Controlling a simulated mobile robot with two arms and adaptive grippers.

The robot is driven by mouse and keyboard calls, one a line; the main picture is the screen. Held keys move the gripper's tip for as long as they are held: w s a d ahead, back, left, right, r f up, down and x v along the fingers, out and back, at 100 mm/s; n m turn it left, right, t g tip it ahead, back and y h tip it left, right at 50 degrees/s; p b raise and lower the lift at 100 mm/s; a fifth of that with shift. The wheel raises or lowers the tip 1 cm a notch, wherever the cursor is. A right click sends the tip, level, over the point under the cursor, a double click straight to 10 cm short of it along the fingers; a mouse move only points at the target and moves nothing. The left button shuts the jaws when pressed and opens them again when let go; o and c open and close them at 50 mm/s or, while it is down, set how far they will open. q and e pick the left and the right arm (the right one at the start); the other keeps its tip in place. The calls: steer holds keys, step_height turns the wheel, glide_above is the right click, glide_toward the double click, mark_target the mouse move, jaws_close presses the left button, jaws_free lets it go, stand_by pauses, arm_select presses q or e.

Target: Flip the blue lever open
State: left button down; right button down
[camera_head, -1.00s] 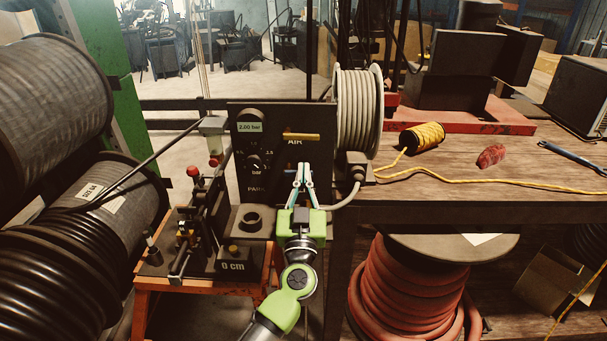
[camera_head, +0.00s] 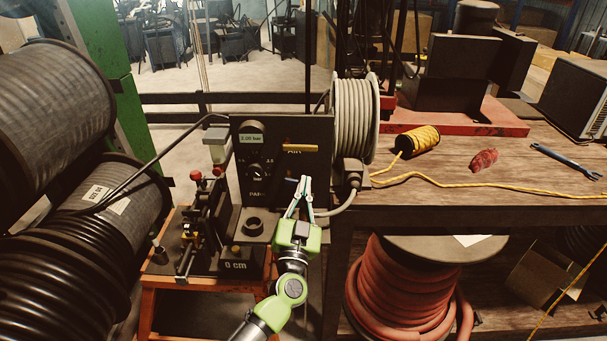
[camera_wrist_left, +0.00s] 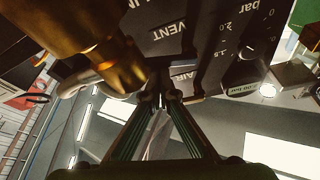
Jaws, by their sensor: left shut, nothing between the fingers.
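A large brass part (camera_wrist_left: 85,40) fills the upper left there. My right gripper is not in view.
Yellow cord (camera_head: 418,140) and a blue wrench (camera_head: 562,160) lie on the bench. An orange stand (camera_head: 160,295) carries the crimper. Large black hose reels (camera_head: 50,100) crowd the left.

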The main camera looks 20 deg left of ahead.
arm_select(q)
steer(key=shift+a+f+m+h+p, duration=0.1)
steer(key=shift+f+m+h+p, duration=0.25)
steer(key=shift+m+p, duration=0.55)
steer(key=shift+f+m+h+p, duration=0.2)
steer(key=shift+m+h+p, duration=0.25)
steer(key=shift+m+p, duration=0.4)
steer(key=shift+a+f+m+h+p, duration=0.1)
steer(key=shift+f+m+h+p, duration=0.25)
steer(key=shift+m+p, duration=0.55)
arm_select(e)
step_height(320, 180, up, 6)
arm_select(q)
steer(key=shift+r+m, duration=0.1)
steer(key=shift+m, duration=0.15)
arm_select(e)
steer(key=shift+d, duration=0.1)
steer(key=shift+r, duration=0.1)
